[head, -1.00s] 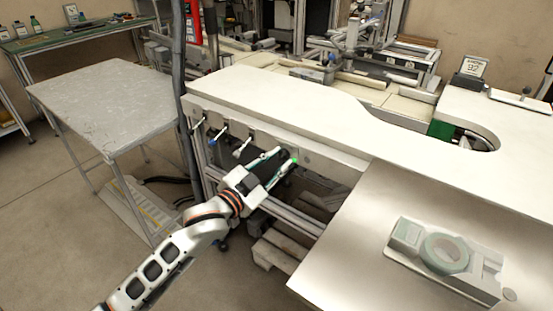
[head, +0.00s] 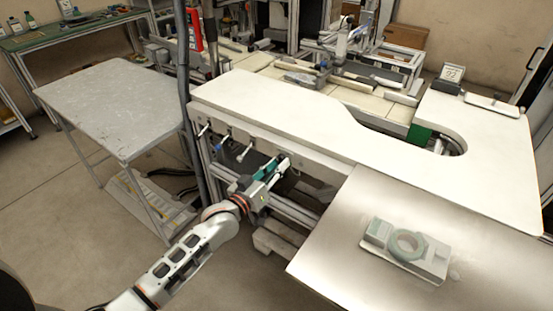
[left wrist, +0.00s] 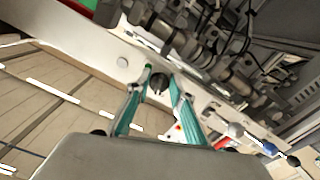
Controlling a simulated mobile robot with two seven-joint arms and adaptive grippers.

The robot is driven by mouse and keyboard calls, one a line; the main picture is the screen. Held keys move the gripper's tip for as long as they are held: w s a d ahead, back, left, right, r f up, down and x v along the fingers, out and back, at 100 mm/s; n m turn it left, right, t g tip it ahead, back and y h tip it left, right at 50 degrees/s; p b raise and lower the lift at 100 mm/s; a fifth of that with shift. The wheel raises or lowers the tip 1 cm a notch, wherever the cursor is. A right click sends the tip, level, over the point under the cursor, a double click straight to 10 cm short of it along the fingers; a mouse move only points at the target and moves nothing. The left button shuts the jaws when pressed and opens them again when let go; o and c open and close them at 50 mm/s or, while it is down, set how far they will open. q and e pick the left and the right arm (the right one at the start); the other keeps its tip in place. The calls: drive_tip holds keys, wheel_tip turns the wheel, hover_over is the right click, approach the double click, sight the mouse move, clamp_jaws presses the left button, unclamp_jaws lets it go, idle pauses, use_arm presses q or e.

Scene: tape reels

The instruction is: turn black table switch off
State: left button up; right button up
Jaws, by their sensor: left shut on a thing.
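The black switch (left wrist: 158,84) shows in the left wrist view as a dark round knob at the white table's side edge, between my finger tips. My left gripper (left wrist: 160,78) has its two teal fingers closed in on it, one on each side. In the head view my left gripper (head: 280,166) is at the front edge of the white table (head: 290,110), and its fingers hide most of the switch there. Whether the switch is on or off cannot be told. My right gripper is not in view.
A tape reel (head: 406,243) sits on a grey holder at right. A grey side table (head: 115,105) stands at left.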

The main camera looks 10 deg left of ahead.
use_arm(q)
drive_tip(key=shift+n+p, duration=0.7)
drive_tip(key=shift+n, duration=0.3)
clamp_jaws()
drive_tip(key=shift+n+p, duration=0.35)
drive_tip(key=shift+n, duration=0.15)
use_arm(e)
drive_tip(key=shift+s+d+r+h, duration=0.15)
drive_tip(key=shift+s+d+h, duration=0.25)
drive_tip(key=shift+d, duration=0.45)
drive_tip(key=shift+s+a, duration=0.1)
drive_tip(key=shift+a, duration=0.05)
use_arm(q)
drive_tip(key=o, duration=1.1)
unclamp_jaws()
drive_tip(key=shift+s, duration=0.15)
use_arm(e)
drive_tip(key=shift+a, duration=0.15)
use_arm(q)
drive_tip(key=v, duration=1.1)
drive_tip(key=shift+s+a, duration=0.15)
drive_tip(key=shift+s, duration=0.2)
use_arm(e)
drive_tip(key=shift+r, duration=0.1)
